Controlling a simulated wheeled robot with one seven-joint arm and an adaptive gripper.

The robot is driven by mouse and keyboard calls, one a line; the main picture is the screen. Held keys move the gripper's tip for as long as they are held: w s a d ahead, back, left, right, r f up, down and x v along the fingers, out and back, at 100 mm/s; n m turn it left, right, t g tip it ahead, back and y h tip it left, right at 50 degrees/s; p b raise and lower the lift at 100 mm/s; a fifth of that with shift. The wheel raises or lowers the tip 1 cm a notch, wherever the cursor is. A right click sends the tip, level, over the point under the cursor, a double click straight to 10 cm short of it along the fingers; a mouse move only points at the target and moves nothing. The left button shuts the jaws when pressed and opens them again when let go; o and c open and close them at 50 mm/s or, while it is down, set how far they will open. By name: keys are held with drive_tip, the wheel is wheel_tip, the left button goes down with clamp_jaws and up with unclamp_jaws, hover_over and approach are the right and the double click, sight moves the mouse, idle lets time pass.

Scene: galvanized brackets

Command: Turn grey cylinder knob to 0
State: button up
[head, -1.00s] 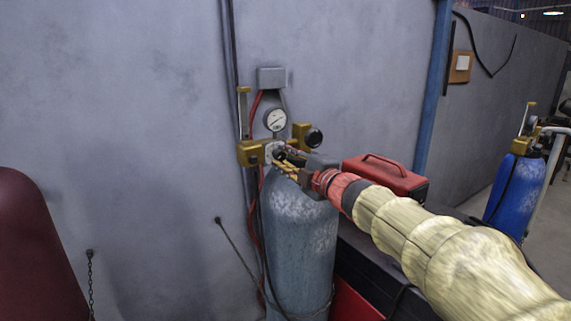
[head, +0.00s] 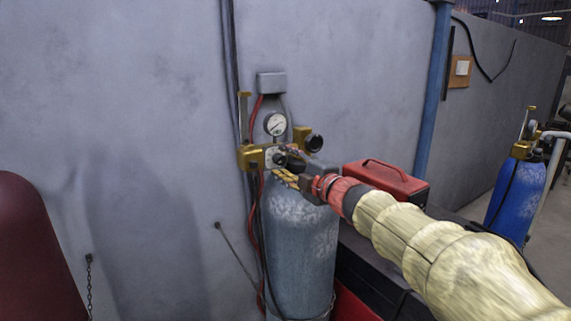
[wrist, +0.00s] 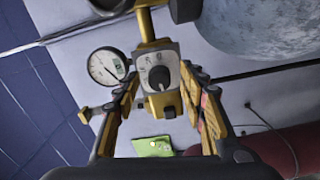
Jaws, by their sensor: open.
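The grey cylinder (head: 298,250) stands upright against the wall with a brass valve fitting (head: 252,156) on top. In the wrist view, a dark round knob (wrist: 159,77) sits on a pale marked plate (wrist: 147,60) on the brass fitting. The plate's marks are too small to read surely. In the head view the knob (head: 280,159) is partly crowded by my fingers. My gripper (wrist: 163,84) is open, with one finger on each side of the plate and knob. I see no clear contact. In the head view my gripper (head: 285,168) is at the valve.
A round gauge (head: 275,124) is above the valve, and a black knob (head: 314,143) is to its right. A red case (head: 385,183) rests on a dark bench behind my arm. A blue cylinder (head: 516,195) stands at far right.

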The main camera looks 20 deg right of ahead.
drive_tip(key=v, duration=1.2)
idle(0.3)
